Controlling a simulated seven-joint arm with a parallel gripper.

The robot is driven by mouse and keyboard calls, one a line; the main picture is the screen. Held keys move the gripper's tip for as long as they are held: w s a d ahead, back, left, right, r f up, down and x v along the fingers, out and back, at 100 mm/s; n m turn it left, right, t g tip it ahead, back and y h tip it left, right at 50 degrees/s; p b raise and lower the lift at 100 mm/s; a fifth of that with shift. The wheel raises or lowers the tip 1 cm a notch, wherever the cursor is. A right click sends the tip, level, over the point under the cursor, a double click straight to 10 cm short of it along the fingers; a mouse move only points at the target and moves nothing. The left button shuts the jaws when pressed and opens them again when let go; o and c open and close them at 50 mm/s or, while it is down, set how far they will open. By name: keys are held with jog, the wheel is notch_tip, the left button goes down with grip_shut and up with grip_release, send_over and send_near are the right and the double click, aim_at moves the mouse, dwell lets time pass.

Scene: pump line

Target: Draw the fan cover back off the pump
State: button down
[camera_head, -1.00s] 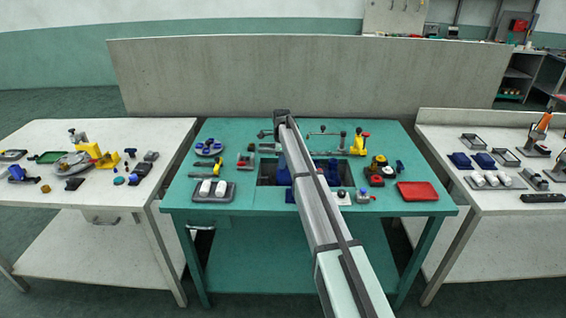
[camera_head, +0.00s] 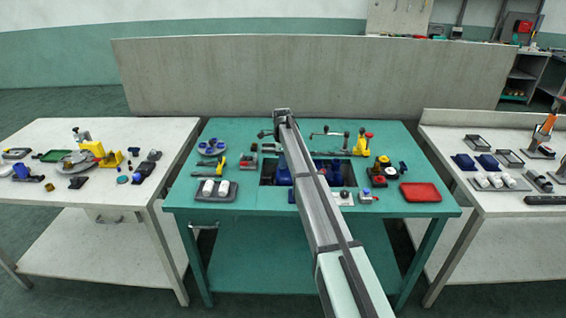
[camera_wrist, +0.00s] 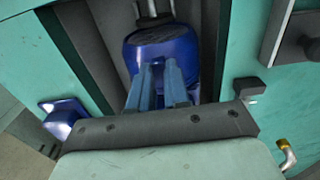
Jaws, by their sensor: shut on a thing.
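A blue rounded housing (camera_wrist: 190,48), which I take for the fan cover on the pump, lies in a dark recess in the wrist view. It has a dark patch on its far upper side. My gripper (camera_wrist: 159,66) has its two blue-grey fingers against the near side of this housing and is shut on it. The fingers hide part of it, and I cannot see the seam between cover and pump. In the head view my arm covers the gripper. Blue parts (camera_head: 283,173) show in the recess left of the arm.
The recess (camera_head: 266,172) sits in the green table. A blue block (camera_wrist: 62,118) lies left of the gripper, and a brass elbow (camera_wrist: 287,154) right.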

jog(key=shift+a, duration=0.2)
jog(key=c, duration=1)
grip_release()
jog(key=shift+r, duration=0.15)
jog(key=shift+r, duration=2.85)
